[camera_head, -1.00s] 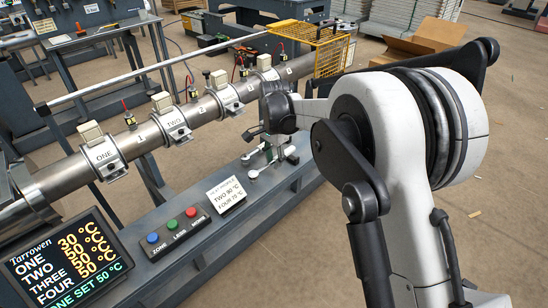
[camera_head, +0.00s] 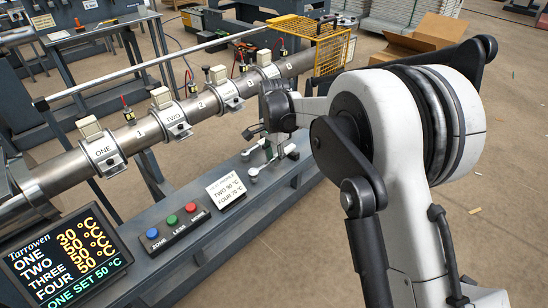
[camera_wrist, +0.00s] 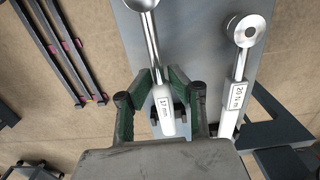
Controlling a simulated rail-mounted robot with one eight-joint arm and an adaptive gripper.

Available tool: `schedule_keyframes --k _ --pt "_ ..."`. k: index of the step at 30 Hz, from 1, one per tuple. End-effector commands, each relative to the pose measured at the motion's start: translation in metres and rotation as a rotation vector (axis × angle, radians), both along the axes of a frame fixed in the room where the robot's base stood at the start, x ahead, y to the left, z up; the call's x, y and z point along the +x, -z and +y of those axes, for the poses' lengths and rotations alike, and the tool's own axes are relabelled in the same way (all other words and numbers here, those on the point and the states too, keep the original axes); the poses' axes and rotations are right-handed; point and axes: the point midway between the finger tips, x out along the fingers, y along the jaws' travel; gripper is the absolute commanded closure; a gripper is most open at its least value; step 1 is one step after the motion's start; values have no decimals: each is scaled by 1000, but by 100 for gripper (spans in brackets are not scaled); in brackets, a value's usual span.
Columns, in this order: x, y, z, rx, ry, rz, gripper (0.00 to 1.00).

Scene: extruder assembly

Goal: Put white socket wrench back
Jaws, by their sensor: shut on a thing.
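My gripper (camera_wrist: 163,98) has green-sided fingers and is shut on the white handle of a socket wrench (camera_wrist: 163,122) marked "17 mm". Its shiny shaft and socket head point toward the top of the wrist view, over the grey bench top. In the head view my gripper (camera_head: 262,140) is low over the bench and partly hidden by the wrist. I cannot tell there whether the held wrench touches the bench.
The grey bench (camera_head: 195,240) carries a heat profile sign (camera_head: 226,190), a button box (camera_head: 178,227) and a temperature screen (camera_head: 65,255). The steel extruder barrel (camera_head: 145,130) runs behind the bench. A yellow cage (camera_head: 330,50) is at its far end.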

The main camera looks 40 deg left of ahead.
Motion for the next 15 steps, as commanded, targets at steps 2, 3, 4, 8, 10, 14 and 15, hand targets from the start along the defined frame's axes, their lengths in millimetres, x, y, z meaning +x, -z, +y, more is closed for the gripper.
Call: schedule_keyframes --k 2,3,4,8,10,14,15 --pt "0 2 0 0 0 0 100" --pt "0 3 0 0 0 0 100" --pt "0 4 0 0 0 0 100" --pt "0 6 0 0 0 0 100" --pt "0 8 0 0 0 0 100" --pt "0 11 0 0 0 0 100" --pt "0 12 0 0 0 0 100"
